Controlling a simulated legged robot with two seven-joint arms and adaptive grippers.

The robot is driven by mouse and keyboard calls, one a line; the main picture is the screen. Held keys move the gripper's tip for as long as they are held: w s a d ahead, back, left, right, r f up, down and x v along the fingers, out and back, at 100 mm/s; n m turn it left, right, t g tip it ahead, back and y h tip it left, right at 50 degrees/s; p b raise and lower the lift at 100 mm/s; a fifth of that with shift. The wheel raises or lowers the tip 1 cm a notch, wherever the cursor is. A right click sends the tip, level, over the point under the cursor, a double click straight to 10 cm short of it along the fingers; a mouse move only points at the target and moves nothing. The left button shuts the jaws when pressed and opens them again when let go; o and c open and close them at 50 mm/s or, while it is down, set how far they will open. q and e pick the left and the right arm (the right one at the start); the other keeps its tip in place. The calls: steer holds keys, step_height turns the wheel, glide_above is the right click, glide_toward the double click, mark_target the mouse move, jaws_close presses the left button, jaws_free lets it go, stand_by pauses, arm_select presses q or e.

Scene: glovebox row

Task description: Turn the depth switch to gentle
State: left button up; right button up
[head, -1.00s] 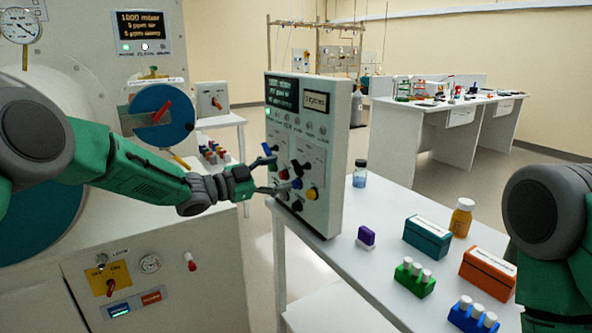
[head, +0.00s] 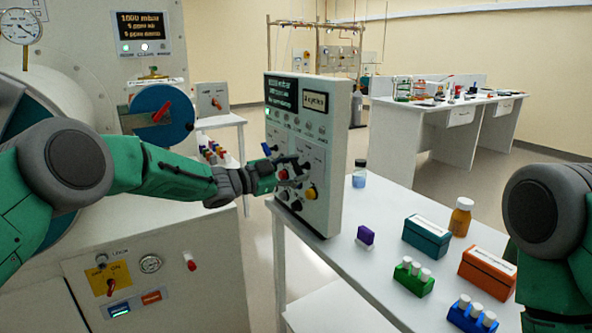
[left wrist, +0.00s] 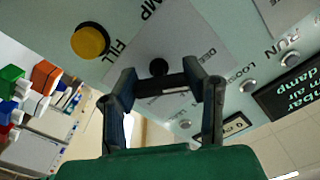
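The control panel (head: 318,215) stands upright on the white table's near left corner in the head view. My left gripper (head: 290,170) is at its front, over the switches. In the left wrist view, my left gripper's fingers (left wrist: 165,84) are apart on either side of a dark bar (left wrist: 166,87) that looks like the depth switch's handle. Its ends meet or nearly meet the fingertips; whether they grip it I cannot tell. A round black knob (left wrist: 159,67) and the word DEEP show just beyond it. The gentle marking is not readable. My right gripper is out of view.
A yellow button (left wrist: 90,41) by the word FILL is close to the fingers. The table holds a purple block (head: 365,236), boxes, bottles and vial racks right of the panel.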

arm_select(q)
steer(key=m+b, duration=0.3)
steer(key=shift+f, duration=0.1)
steer(key=shift+m+b, duration=1.85)
steer(key=shift+m, duration=0.25)
steer(key=shift+d, duration=0.1)
steer(key=o, duration=1.2)
steer(key=shift+s+a, duration=0.2)
steer(key=shift+a, duration=0.1)
steer(key=v, duration=1.1)
steer(key=shift+a, duration=0.15)
